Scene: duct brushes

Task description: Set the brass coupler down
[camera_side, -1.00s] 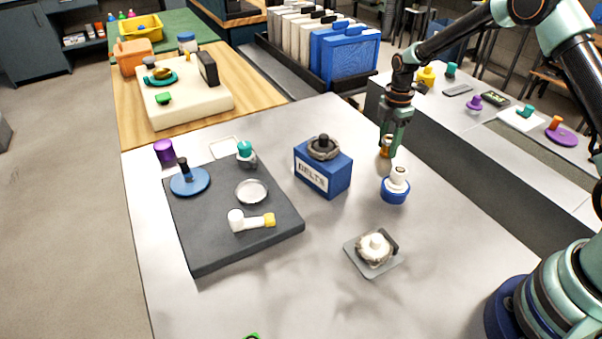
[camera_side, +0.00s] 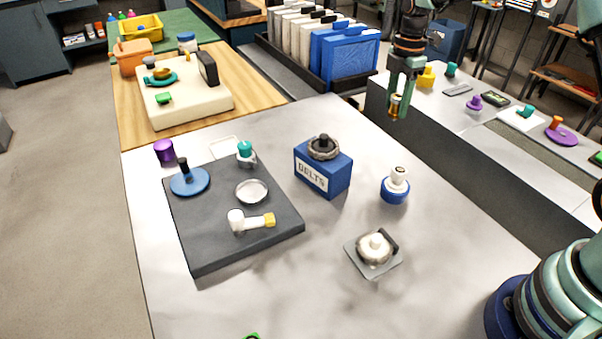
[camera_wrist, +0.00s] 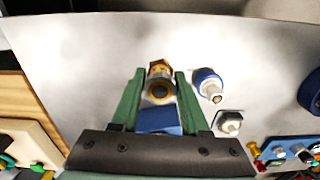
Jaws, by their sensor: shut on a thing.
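My gripper (camera_side: 400,98) is raised at the back right of the grey table (camera_side: 440,255). It is shut on the brass coupler (camera_side: 395,105), a small gold-coloured piece between the fingertips. In the wrist view my gripper (camera_wrist: 158,78) has its two green fingers on either side of the coupler (camera_wrist: 160,68), whose dark round opening shows. The coupler is clear of the table surface in the side view. A blue patch (camera_wrist: 158,121) shows between the fingers below it; I cannot tell what it belongs to.
A blue lettered box (camera_side: 323,172) with a grey ring on top stands below left. A white fitting on a blue base (camera_side: 395,188) and a grey plate with a white knob (camera_side: 373,252) stand nearby. A dark mat (camera_side: 215,240) bears several parts.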

